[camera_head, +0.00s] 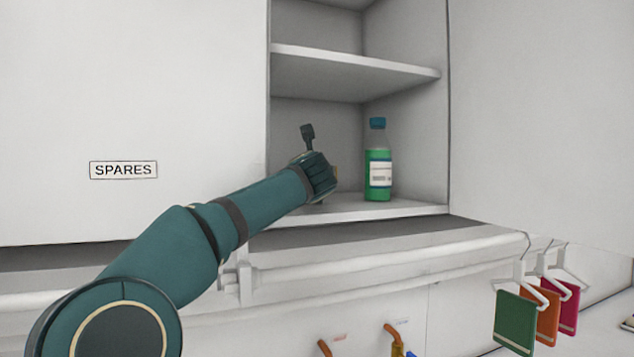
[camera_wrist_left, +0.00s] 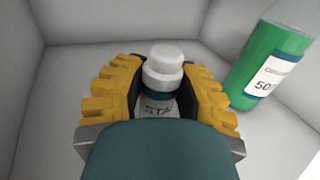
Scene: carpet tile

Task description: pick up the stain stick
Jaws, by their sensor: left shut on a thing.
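In the left wrist view the stain stick (camera_wrist_left: 163,75) is a small white upright container with a white cap, a dark blue band and a label of which "STA" shows. My left gripper (camera_wrist_left: 160,95) has its yellow fingers closed on it from both sides. In the head view my left arm reaches into the open shelf, and my left gripper (camera_head: 330,176) is mostly hidden behind its own wrist. The stain stick is hidden there. I cannot tell whether its base touches the shelf. My right gripper is in neither view.
A green bottle with a blue cap (camera_head: 377,160) stands on the same shelf (camera_head: 410,209), just right of my gripper; it also shows in the wrist view (camera_wrist_left: 268,62). Another shelf (camera_head: 350,75) is above. A rail (camera_head: 400,262) runs below, with hangers holding coloured cloths (camera_head: 515,322) at right.

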